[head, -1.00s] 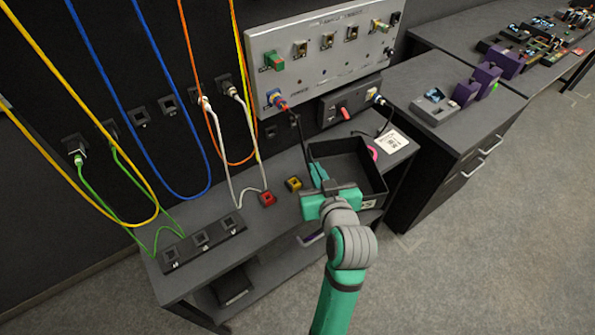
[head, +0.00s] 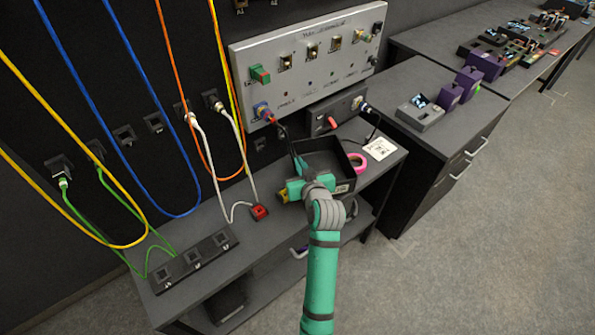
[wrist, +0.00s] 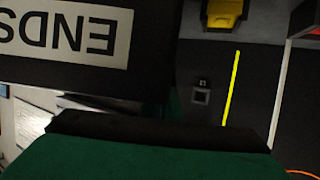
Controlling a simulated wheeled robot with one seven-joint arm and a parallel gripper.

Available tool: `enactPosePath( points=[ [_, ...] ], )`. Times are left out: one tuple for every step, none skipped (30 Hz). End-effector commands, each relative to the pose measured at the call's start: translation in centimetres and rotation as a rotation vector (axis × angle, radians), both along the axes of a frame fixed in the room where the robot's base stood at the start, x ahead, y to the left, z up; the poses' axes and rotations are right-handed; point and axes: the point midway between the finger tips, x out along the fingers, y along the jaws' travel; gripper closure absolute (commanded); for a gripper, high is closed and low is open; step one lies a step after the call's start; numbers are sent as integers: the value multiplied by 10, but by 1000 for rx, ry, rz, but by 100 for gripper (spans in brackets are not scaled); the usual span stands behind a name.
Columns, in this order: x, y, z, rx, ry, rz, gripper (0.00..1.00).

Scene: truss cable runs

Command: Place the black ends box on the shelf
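The black ends box (head: 322,147) is an open-topped tray, at the middle of the upper grey surface in the head view. In the wrist view its wall fills the upper left, with a white ENDS label (wrist: 65,30) upside down. My gripper (head: 302,180) is at the box's near left side, one teal finger inside the wall. It appears shut on that wall, though the contact itself is hidden. I cannot tell whether the box's underside touches the surface. The lower shelf (head: 262,282) of the bench shows beneath, partly hidden by my arm.
Pink tape (head: 358,167) and a white card (head: 380,148) lie right of the box. A red button (head: 260,212) and a yellow block (head: 283,195) are at its left. A socket strip (head: 195,258) and hanging cables are further left. The connector panel (head: 310,65) stands behind.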

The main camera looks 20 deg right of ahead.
Motion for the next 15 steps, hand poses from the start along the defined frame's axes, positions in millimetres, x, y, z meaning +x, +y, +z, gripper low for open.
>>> enactPosePath(
  points=[
    [2,1,-1,-1,-1,1,100],
    [3,1,-2,-1,-1,1,100],
    [4,0,-4,-1,-1,1,100],
    [6,0,-6,-1,-1,1,100],
    [8,0,-8,1,-1,2,100],
    [7,0,-15,1,1,1,100],
    [7,0,-19,1,2,1,100],
    [7,0,-24,1,2,1,100],
    [7,0,-29,0,2,0,100],
    [7,-1,-32,0,0,-1,100],
    [7,-2,-35,1,0,-1,100],
    [6,-2,-38,0,0,-2,100],
    [6,-2,-38,0,0,-2,100],
    [6,-2,-38,-1,-1,-2,100],
    [6,-2,-38,-1,-2,-2,100]
  ],
)
